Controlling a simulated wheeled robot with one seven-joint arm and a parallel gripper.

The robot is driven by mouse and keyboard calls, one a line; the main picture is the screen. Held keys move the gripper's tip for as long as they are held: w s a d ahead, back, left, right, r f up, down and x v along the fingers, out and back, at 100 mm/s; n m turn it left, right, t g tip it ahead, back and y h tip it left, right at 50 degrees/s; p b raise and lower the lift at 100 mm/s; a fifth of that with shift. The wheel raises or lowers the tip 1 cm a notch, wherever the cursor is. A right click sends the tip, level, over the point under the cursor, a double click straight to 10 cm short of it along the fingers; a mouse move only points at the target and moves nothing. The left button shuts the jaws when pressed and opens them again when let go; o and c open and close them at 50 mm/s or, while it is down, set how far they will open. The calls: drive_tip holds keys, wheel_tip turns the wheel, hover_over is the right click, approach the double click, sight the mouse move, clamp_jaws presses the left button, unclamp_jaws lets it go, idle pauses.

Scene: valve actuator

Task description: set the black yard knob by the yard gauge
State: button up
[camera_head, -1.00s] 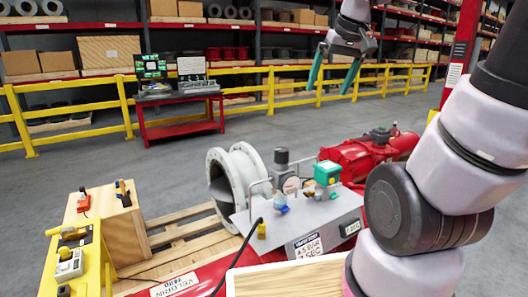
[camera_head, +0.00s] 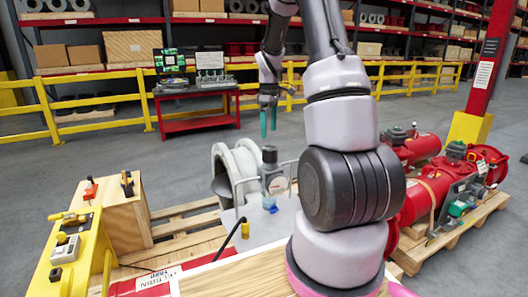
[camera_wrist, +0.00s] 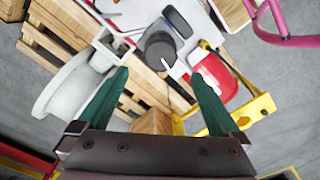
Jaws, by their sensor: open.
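The black knob (camera_head: 270,154) tops a grey regulator on the light metal panel, left of my arm. A white round gauge (camera_head: 277,184) sits on the regulator's front; its reading is too small to tell. In the wrist view, a dark round cylinder (camera_wrist: 160,46) that looks like the knob lies beyond the fingertips. My gripper (camera_head: 268,123) points down, above and behind the knob in the head view. Its teal fingers are spread, with nothing held between them in the wrist view (camera_wrist: 157,76). My arm hides the panel's right part.
A grey flanged pipe (camera_head: 236,172) stands left of the knob on a wooden pallet. A yellow stand (camera_head: 62,250) with switches and a wooden box (camera_head: 124,215) are at left. Red machinery (camera_head: 440,195) is at right.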

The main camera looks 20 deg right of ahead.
sight(269, 147)
wheel_tip(269, 147, down, 10)
drive_tip(key=shift+r, duration=0.2)
drive_tip(key=c, duration=1.3)
drive_tip(key=shift+m, duration=0.4)
